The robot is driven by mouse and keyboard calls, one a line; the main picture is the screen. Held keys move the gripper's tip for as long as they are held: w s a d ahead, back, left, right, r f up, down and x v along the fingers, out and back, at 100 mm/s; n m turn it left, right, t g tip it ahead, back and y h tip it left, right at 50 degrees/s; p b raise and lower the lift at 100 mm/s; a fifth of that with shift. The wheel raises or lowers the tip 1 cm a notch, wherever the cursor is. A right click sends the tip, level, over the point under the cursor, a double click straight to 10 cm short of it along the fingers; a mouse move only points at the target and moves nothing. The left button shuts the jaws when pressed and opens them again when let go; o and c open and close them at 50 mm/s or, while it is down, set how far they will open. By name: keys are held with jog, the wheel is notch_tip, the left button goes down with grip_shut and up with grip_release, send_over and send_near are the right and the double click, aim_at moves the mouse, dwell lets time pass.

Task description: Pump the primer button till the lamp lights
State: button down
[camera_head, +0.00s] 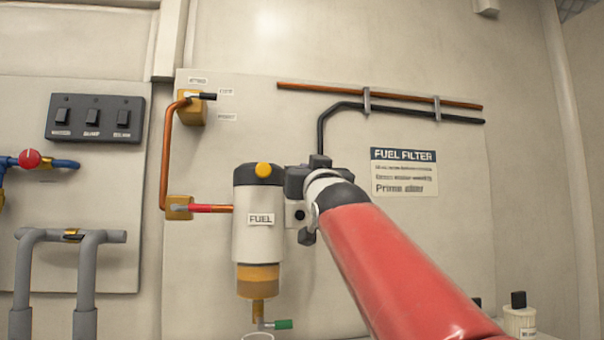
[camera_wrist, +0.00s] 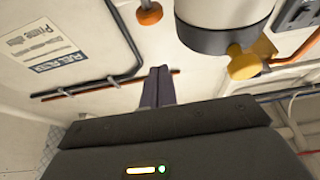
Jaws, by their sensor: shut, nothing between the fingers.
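The fuel filter (camera_head: 258,225) is a pale cylinder with a dark top, an amber bowl and a FUEL label. The round yellow button (camera_head: 263,170) sits on its dark top. The button shows close in the wrist view (camera_wrist: 244,66), beside the filter's dark collar (camera_wrist: 215,40). My gripper (camera_head: 297,181) is just right of the filter's top in the head view. In the wrist view, its two dark fingers (camera_wrist: 160,74) are shut together and empty, left of the button with a gap between. I cannot make out a lit lamp on the panel.
A black hose (camera_head: 322,125) and copper pipe (camera_head: 380,95) run above and right of my gripper. A FUEL FILTER sign (camera_head: 404,171) is at right. Copper piping (camera_head: 166,150) and a switch panel (camera_head: 95,117) are at left. A green-handled drain (camera_head: 283,324) hangs below the filter.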

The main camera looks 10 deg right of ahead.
jog(key=shift+w+f+b, duration=0.15)
jog(key=shift+w+f, duration=0.15)
jog(key=shift+w, duration=0.6)
jog(key=shift+w+f+b, duration=0.2)
jog(key=shift+w+f, duration=0.15)
jog(key=shift+w, duration=0.5)
jog(key=shift+w+f+b, duration=0.15)
jog(key=shift+w+f, duration=0.15)
jog(key=shift+w, duration=0.6)
